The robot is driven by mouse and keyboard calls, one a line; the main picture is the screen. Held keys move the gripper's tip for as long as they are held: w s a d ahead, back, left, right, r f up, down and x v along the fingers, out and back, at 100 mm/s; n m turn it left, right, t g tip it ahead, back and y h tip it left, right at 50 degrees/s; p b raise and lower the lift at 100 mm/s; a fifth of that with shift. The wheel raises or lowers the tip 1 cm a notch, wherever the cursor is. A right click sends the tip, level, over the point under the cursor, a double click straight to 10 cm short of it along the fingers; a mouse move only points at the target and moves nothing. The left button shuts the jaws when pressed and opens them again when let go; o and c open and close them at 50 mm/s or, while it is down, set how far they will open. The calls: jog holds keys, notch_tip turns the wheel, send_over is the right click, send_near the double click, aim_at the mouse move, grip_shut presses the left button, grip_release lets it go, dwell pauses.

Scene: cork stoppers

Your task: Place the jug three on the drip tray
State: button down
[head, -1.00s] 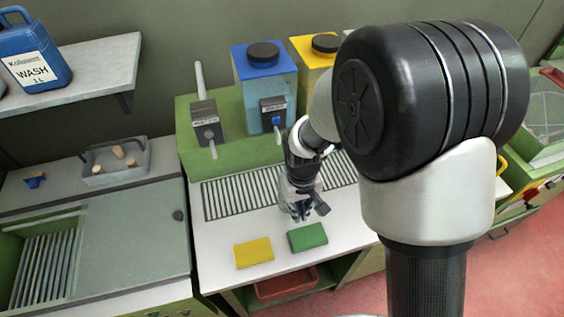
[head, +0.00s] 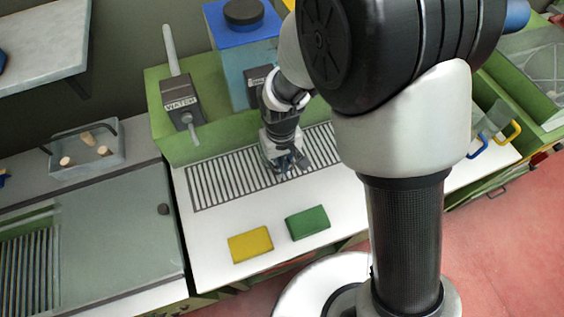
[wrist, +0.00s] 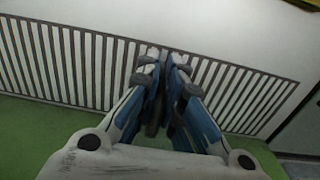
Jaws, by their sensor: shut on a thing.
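The drip tray (head: 212,184) is a slatted grey strip set in the white counter in front of the green block. It also crosses the wrist view (wrist: 235,92). My gripper (head: 290,166) points down over the tray's middle, low near the slats. In the wrist view its blue-padded fingers (wrist: 168,62) are close together, shut on what seems to be a clear jug. Little of it shows, and I cannot read a number or tell whether it touches the tray. Clear jugs with a blue handle (head: 478,147) and a yellow handle (head: 511,131) stand at the right, partly behind my arm.
A yellow sponge (head: 250,244) and a green sponge (head: 308,222) lie on the counter in front of the tray. A lever-topped tap labelled WATER (head: 180,105) and a blue-lidded tank (head: 245,50) stand behind. A tray of corks (head: 88,150) sits at the left.

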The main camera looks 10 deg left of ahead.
jog(key=shift+a, duration=0.1)
jog(key=shift+f, duration=0.15)
jog(key=c, duration=1.7)
grip_release()
notch_tip(320, 180, up, 12)
jog(key=p, duration=0.3)
jog(key=shift+r+p, duration=0.25)
jog(key=shift+p, duration=0.15)
